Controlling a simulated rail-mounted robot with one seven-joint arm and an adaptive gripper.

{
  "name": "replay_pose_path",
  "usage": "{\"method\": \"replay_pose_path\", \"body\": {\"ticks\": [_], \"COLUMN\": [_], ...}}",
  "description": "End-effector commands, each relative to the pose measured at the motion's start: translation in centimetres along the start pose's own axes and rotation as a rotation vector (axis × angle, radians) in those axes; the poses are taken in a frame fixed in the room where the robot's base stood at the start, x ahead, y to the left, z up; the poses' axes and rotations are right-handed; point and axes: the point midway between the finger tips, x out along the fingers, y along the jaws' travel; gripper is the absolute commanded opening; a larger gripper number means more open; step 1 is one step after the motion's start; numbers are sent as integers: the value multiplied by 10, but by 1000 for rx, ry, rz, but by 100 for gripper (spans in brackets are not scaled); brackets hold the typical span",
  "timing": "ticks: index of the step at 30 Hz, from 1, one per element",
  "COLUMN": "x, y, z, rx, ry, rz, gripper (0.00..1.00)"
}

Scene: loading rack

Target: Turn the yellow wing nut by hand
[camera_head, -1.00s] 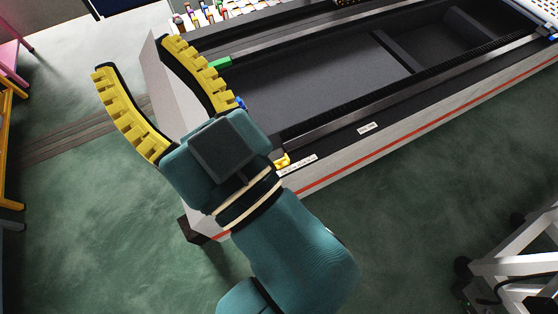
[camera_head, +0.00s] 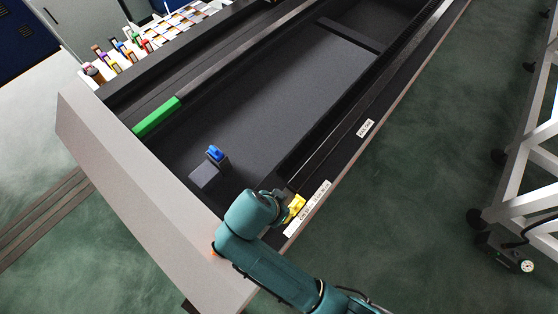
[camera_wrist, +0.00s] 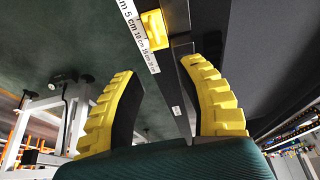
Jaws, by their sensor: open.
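The yellow wing nut (camera_head: 296,206) sits on the front rail of the rack, beside a white scale label. In the wrist view, the yellow wing nut (camera_wrist: 155,31) lies at the top, just beyond my fingertips and in line with the gap between them. My gripper (camera_wrist: 158,68) is open and empty, its two yellow ribbed fingers spread apart and not seen touching the nut. In the head view my teal arm reaches the rail right beside the nut; the fingers are hidden there.
A blue knob (camera_head: 215,153) on a black block stands inside the dark rack bed (camera_head: 290,100). A green block (camera_head: 157,117) lies on the far rail. A grey end panel (camera_head: 150,190) rises at the left. A white frame (camera_head: 520,180) stands at the right, with free floor between.

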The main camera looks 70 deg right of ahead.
Motion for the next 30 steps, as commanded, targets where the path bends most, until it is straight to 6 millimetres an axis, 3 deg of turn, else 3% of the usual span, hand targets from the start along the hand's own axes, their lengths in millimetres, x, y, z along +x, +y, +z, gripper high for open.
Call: {"method": "replay_pose_path", "body": {"ticks": [8,22,30], "x": [33,144,169], "y": [4,3,2], "z": [-1,0,-1], "rx": [6,5,5], "ry": [0,-2,-2], "rz": [11,8,3], "gripper": [38,38,38]}}
